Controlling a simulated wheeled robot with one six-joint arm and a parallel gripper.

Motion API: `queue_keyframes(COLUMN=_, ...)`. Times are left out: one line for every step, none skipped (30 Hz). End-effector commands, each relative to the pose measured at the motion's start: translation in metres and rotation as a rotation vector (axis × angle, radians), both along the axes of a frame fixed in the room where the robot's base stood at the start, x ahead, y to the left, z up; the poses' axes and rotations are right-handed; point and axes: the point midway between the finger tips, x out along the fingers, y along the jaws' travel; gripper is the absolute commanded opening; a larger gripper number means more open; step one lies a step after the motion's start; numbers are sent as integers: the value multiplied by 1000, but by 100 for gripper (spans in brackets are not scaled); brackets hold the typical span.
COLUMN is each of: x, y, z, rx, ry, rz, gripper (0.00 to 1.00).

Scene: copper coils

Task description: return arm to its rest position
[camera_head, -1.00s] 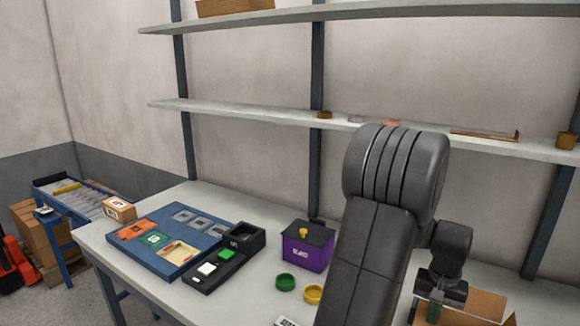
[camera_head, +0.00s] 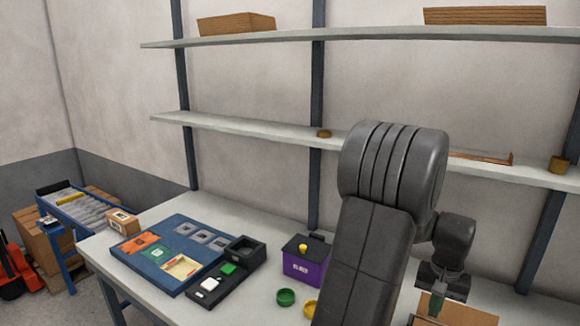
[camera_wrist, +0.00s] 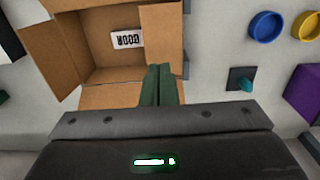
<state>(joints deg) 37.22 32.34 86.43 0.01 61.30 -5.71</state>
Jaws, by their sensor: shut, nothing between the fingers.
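My gripper (camera_wrist: 158,85) shows in the wrist view with its two green fingers together and nothing between them. It is over the near edge of an open cardboard box (camera_wrist: 85,30), whose flaps are spread and which has a "GOOD" label (camera_wrist: 127,39) inside. In the head view my gripper (camera_head: 435,301) is at the lower right, small and partly dark, in front of the box (camera_head: 455,312). My arm's large dark links cover the middle right of that view.
A blue tray board (camera_head: 165,262), a purple box (camera_head: 303,268), a green ring (camera_head: 286,297) and a yellow ring (camera_head: 311,309) are on the table. A blue ring (camera_wrist: 266,27) shows in the wrist view. Shelves (camera_head: 250,132) run behind my arm.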

Motion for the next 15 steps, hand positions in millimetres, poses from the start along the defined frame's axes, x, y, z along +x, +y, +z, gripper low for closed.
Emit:
queue_keyframes(x=0, y=0, z=-15, rx=0, ry=0, rz=0, gripper=0)
queue_keyframes(x=0, y=0, z=-19, rx=-1, ry=-1, rz=0, gripper=0)
queue_keyframes(x=0, y=0, z=-24, rx=-1, ry=-1, rz=0, gripper=0)
queue_keyframes(x=0, y=0, z=-28, rx=-1, ry=-1, rz=0, gripper=0)
queue_keyframes(x=0, y=0, z=-32, rx=-1, ry=-1, rz=0, gripper=0)
queue_keyframes(x=0, y=0, z=-37, rx=0, ry=0, rz=0, gripper=0)
queue_keyframes(x=0, y=0, z=-41, rx=0, ry=0, rz=0, gripper=0)
queue_keyframes(x=0, y=0, z=-46, rx=0, ry=0, rz=0, gripper=0)
queue_keyframes(x=0, y=0, z=-51, rx=0, ry=0, rz=0, gripper=0)
queue_keyframes(x=0, y=0, z=-55, rx=0, ry=0, rz=0, gripper=0)
queue_keyframes(x=0, y=0, z=-59, rx=-1, ry=-1, rz=0, gripper=0)
queue_keyframes(x=0, y=0, z=-64, rx=-1, ry=-1, rz=0, gripper=0)
queue_keyframes(x=0, y=0, z=-69, rx=-1, ry=-1, rz=0, gripper=0)
queue_keyframes(x=0, y=0, z=-73, rx=0, ry=0, rz=0, gripper=0)
queue_keyframes(x=0, y=0, z=-78, rx=0, ry=0, rz=0, gripper=0)
